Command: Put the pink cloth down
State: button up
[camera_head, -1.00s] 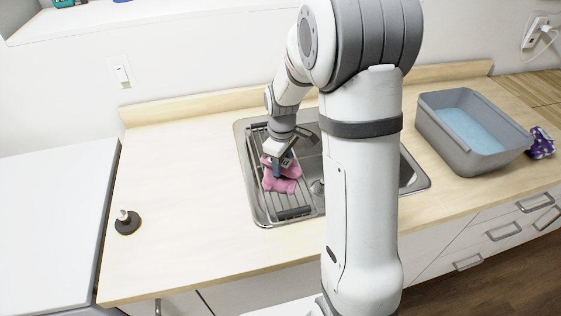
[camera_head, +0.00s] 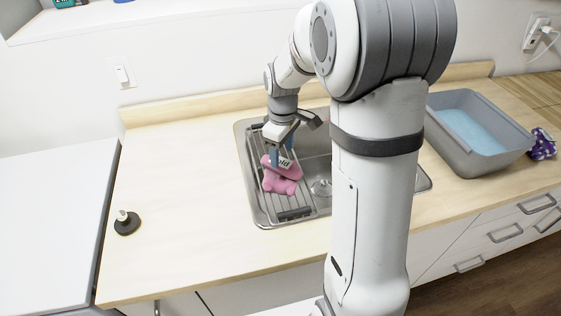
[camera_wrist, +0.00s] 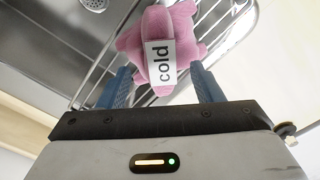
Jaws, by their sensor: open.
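The pink cloth (camera_head: 280,181) lies crumpled on the wire rack over the left part of the sink, and a white label reading "cold" is on it. In the wrist view the pink cloth (camera_wrist: 182,30) is just beyond the fingertips, with the label facing the camera. My gripper (camera_head: 281,160) is above the cloth in the head view. In the wrist view my gripper (camera_wrist: 158,72) shows its two blue fingers spread apart, with the lower end of the cloth and label near the gap between them. Whether a finger touches the cloth is unclear.
The wire rack (camera_head: 268,205) spans part of the metal sink (camera_head: 246,140). A grey basin (camera_head: 475,155) with blue inside stands at right, beside a purple patterned item (camera_head: 542,145). A black stopper (camera_head: 127,223) stands on the counter at left. The counter (camera_head: 185,190) between is clear.

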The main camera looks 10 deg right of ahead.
aim_at(282, 162)
notch_tip(282, 162, up, 7)
jog(key=s+r+m+t, duration=0.2)
jog(key=s+m, duration=0.7)
jog(key=s, duration=1.1)
jog(key=shift+s+a+r+t, duration=0.25)
jog(key=shift+s+t, duration=0.1)
jog(key=shift+t, duration=0.35)
